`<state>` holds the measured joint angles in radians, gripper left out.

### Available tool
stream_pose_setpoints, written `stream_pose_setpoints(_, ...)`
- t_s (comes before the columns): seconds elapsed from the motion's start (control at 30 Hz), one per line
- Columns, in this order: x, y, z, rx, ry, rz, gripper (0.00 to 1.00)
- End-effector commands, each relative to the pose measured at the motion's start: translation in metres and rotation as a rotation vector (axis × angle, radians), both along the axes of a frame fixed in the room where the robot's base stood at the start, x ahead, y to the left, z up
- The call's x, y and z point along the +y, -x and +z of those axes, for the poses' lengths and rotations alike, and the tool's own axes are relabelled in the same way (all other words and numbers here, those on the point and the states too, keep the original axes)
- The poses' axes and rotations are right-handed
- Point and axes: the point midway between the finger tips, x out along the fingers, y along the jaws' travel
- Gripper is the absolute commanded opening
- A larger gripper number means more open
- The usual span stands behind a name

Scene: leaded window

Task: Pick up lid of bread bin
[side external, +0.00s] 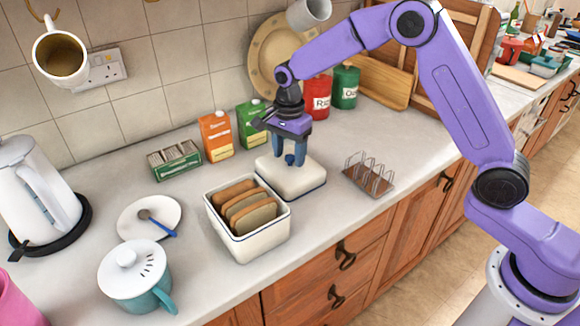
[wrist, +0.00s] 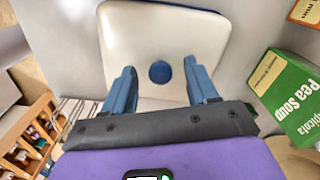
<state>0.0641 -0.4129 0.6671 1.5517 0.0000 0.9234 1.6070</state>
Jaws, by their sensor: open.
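The white lid (side external: 300,183) with a blue rim lies flat on the counter, right behind the bread bin. In the wrist view the lid (wrist: 130,35) shows a round blue knob (wrist: 159,72) on its top. The bread bin (side external: 262,245) is a white open box with several bread slices (side external: 250,208) upright inside. My gripper (side external: 289,161) is open and points down over the lid. In the wrist view my gripper (wrist: 159,67) has one blue finger on each side of the knob. I cannot tell whether the fingers touch the lid.
A toast rack (side external: 368,178) stands right of the lid. Orange (side external: 216,136) and green (side external: 250,124) cartons and a red canister (side external: 317,97) stand behind. A plate with a spoon (side external: 150,218), a teal pot (side external: 135,277) and a kettle (side external: 35,195) are left.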

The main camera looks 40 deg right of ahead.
Motion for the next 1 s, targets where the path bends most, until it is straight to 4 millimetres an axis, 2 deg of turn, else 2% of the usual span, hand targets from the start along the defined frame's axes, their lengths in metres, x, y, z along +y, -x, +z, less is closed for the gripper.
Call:
stream_pose_setpoints(0.13,0.0002,0.0005,-0.0107,0.001,0.0,0.001,0.58)
stream_pose_setpoints(0.37,0.0002,0.0003,-0.011,0.0,0.0,0.001,0.58)
stream_pose_setpoints(0.53,0.0003,0.0002,-0.0108,0.0,0.0,0.001,0.03)
stream_pose_setpoints(0.57,0.0003,0.0002,-0.0108,0.0,0.0,0.001,0.0)
stream_pose_setpoints(0.87,0.0003,-0.0001,-0.0095,-0.002,-0.001,0.001,0.0)
stream_pose_setpoints(1.0,0.0004,-0.0007,-0.0031,-0.004,-0.001,0.0,0.0)
